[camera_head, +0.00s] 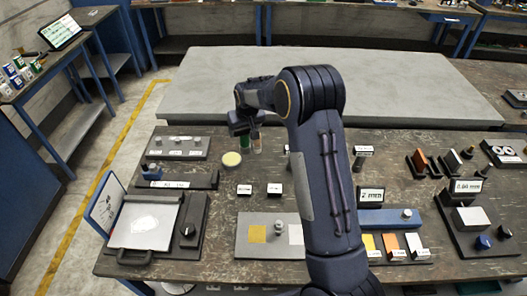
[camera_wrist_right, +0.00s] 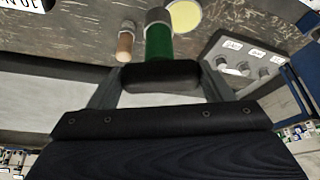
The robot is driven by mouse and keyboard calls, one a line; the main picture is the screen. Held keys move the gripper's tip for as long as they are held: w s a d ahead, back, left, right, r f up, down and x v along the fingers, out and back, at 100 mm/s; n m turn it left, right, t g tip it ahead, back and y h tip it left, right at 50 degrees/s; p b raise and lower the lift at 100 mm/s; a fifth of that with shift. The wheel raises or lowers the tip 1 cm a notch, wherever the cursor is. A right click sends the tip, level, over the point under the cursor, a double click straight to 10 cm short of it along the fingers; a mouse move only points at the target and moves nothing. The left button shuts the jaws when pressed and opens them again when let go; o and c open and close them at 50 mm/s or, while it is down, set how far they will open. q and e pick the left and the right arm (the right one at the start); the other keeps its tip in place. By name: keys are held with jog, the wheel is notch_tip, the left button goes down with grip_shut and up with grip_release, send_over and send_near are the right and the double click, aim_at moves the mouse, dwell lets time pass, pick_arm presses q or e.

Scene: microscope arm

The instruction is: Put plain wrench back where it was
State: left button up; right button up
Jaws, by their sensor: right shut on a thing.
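My right gripper (camera_head: 243,125) hangs above the table, left of the middle in the head view. In the wrist view its fingers (camera_wrist_right: 160,88) are shut on a dark rounded bar (camera_wrist_right: 160,75). A green cylinder (camera_wrist_right: 159,42) with a grey end lines up with the bar; I cannot tell for sure whether they are joined. A brown cylinder (camera_wrist_right: 125,44) with a grey end is beside it. The green cylinder (camera_head: 243,141) and brown cylinder (camera_head: 256,144) show under the gripper in the head view. No wrench shape is clearly recognisable. My left gripper is not in view.
A pale yellow disc (camera_head: 232,159) lies just below the gripper. A grey rack (camera_head: 180,143) stands to its left, a large grey slab (camera_head: 390,85) behind. Blocks and fixtures crowd the right. My right arm hides the middle.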

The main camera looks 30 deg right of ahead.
jog(key=s+d+f+b, duration=0.2)
jog(key=d+f+b, duration=0.3)
jog(key=f, duration=0.4)
jog(key=shift+s+d+f, duration=0.35)
jog(key=shift+d, duration=0.05)
jog(key=o, duration=0.9)
jog(key=shift+f, duration=0.2)
jog(key=o, duration=0.5)
jog(key=shift+r, duration=0.1)
